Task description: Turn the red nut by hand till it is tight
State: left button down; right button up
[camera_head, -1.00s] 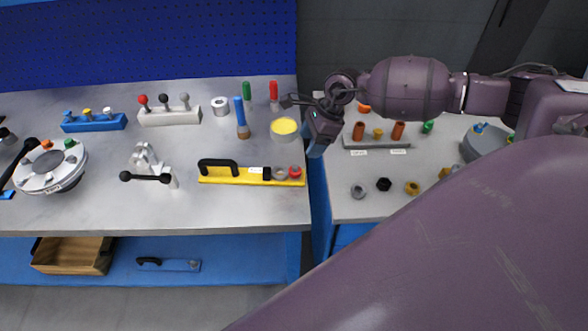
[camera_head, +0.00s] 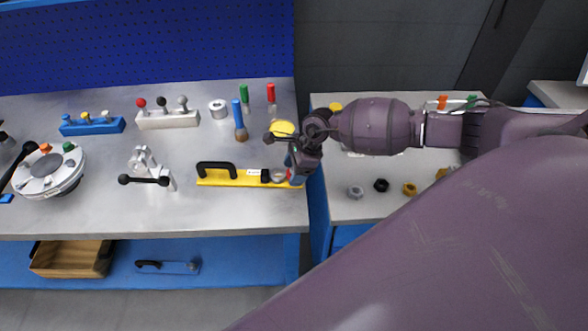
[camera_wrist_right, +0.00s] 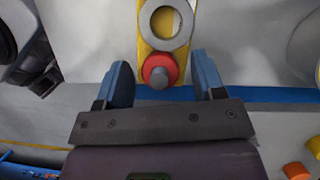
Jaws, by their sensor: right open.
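The red nut (camera_wrist_right: 160,68) sits on a grey threaded stud at the end of a yellow bar (camera_head: 225,183). In the head view my right gripper (camera_head: 296,177) covers most of the nut. In the right wrist view my right gripper (camera_wrist_right: 162,72) is open, with one blue finger on each side of the nut and a gap on both sides. The nut is between the fingers, not clamped. The bar carries a black handle (camera_head: 216,166) and a grey ring (camera_wrist_right: 165,25) beside the nut. My left gripper is not in view.
A yellow-topped tin (camera_head: 281,128) stands just behind my right gripper. A blue-handled brush (camera_head: 239,120) and a silver clamp with a black lever (camera_head: 145,175) are farther left. Loose nuts (camera_head: 381,185) lie on the right-hand table.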

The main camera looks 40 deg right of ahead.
jog(key=c, duration=0.9)
jog(key=shift+c, duration=0.2)
jog(key=shift+r+m+t+p, duration=0.15)
jog(key=shift+m+t+p, duration=0.25)
jog(key=shift+m+p, duration=0.75)
jog(key=shift+m+h+p, duration=0.3)
jog(key=shift+m+p, duration=0.05)
jog(key=shift+m, duration=0.4)
jog(key=shift+m+t+p, duration=0.5)
jog(key=shift+m, duration=0.4)
jog(key=shift+h, duration=0.3)
